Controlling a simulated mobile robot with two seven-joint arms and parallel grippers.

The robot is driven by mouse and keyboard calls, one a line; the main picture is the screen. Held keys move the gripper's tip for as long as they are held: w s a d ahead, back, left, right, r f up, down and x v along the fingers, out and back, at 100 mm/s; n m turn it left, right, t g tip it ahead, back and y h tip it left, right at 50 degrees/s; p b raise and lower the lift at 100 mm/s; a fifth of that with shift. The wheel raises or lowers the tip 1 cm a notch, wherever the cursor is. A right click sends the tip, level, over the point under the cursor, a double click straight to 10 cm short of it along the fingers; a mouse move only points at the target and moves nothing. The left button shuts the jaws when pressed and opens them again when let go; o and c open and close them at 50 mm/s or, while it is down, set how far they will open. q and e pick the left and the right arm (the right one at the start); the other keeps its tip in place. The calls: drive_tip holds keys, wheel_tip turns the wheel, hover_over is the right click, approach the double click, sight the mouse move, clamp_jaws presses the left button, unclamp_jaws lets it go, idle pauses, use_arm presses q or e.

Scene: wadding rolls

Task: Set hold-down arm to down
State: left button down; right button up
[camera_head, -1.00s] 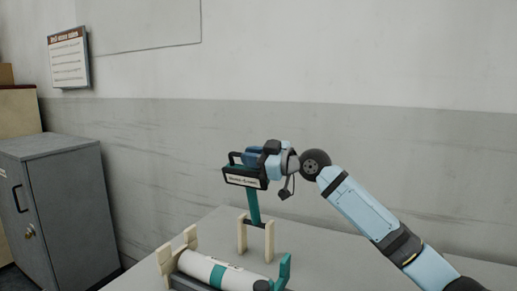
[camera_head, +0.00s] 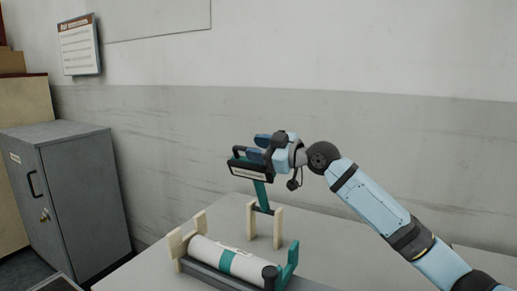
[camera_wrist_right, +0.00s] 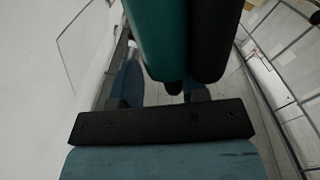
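The hold-down arm is a teal bar (camera_head: 261,195) pivoted between two pale posts (camera_head: 278,228). It stands nearly upright, leaning a little left, with a black-and-teal handle block (camera_head: 251,171) on top. My right gripper (camera_head: 259,147) is at this block, its blue fingers apart. In the right wrist view the teal and black handle (camera_wrist_right: 165,45) comes down from the top edge near the fingers (camera_wrist_right: 160,92), with a gap beside the left finger. Contact is unclear. The white wadding roll (camera_head: 206,253) with a teal band lies in its cradle below. My left gripper is out of view.
The cradle has pale uprights (camera_head: 176,243) at its left end and a teal bracket (camera_head: 290,264) at its right. The grey table (camera_head: 345,262) is clear to the right. A grey cabinet (camera_head: 85,200) stands at left, and the wall is behind.

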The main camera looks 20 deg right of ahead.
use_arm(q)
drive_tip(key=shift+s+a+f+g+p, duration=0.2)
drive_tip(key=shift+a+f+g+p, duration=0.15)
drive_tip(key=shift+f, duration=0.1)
use_arm(e)
drive_tip(key=v, duration=1.3)
drive_tip(key=shift+s+d, duration=0.3)
